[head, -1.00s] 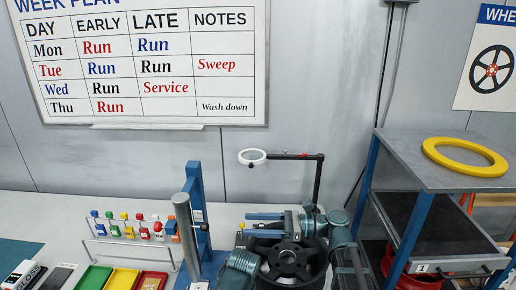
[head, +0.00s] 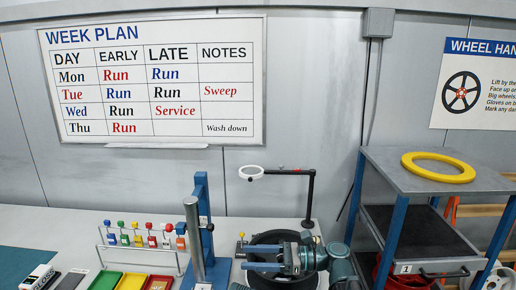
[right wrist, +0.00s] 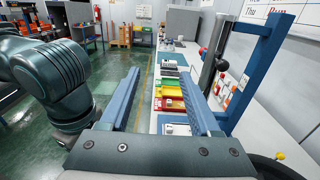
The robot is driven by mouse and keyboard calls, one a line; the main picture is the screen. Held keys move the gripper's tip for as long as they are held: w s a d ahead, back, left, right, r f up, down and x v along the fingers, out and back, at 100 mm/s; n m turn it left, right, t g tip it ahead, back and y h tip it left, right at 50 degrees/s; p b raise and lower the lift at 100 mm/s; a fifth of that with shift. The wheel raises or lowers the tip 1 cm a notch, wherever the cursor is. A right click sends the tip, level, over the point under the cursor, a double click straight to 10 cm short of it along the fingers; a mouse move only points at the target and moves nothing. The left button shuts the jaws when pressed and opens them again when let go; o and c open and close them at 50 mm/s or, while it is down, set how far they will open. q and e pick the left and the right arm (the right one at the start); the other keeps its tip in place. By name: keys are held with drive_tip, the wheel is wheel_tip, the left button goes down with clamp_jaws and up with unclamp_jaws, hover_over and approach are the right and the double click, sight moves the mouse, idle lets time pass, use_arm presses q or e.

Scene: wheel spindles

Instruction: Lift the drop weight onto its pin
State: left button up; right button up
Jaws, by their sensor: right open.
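A blue upright stand (head: 203,230) rises from the bench left of centre, with a grey metal cylinder (head: 195,245) standing close in front of it. I cannot tell for sure which part is the drop weight, and I cannot make out its pin. The stand shows at the right in the right wrist view (right wrist: 262,60), with the cylinder (right wrist: 213,45) beside it. My right gripper (head: 247,257) is open and empty, its blue fingers pointing left toward the stand, with a gap between. Its spread fingers also show in the right wrist view (right wrist: 161,78). My left gripper is not in view.
A black wheel (head: 262,238) is partly hidden by my right gripper. Colourful tags on a rack (head: 138,240) and green, yellow and red trays (head: 131,281) are left of the stand. A shelf unit (head: 392,180) with a yellow ring stands right.

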drive_tip(key=s+d+f+n+h, duration=0.2)
drive_tip(key=f+n+h, duration=0.2)
drive_tip(key=f, duration=0.3)
drive_tip(key=s+d+f+n+h, duration=0.2)
drive_tip(key=s+f+n+h, duration=0.15)
drive_tip(key=f, duration=0.45)
drive_tip(key=s+d+f+n+h, duration=0.2)
drive_tip(key=d+f+n+h, duration=0.25)
drive_tip(key=d, duration=0.25)
drive_tip(key=s+d+f+n+h, duration=0.1)
drive_tip(key=d+f+n+h, duration=0.2)
drive_tip(key=d+n+h, duration=0.35)
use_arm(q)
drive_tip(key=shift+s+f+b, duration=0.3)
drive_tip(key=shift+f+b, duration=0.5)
use_arm(e)
drive_tip(key=s+a+f+n, duration=0.1)
drive_tip(key=s+a+n, duration=0.2)
drive_tip(key=a, duration=0.7)
drive_tip(key=s, duration=0.2)
drive_tip(key=shift+s+a+n+g+h, duration=0.15)
drive_tip(key=shift+s+n+g+h, duration=0.2)
drive_tip(key=shift+s+g, duration=0.05)
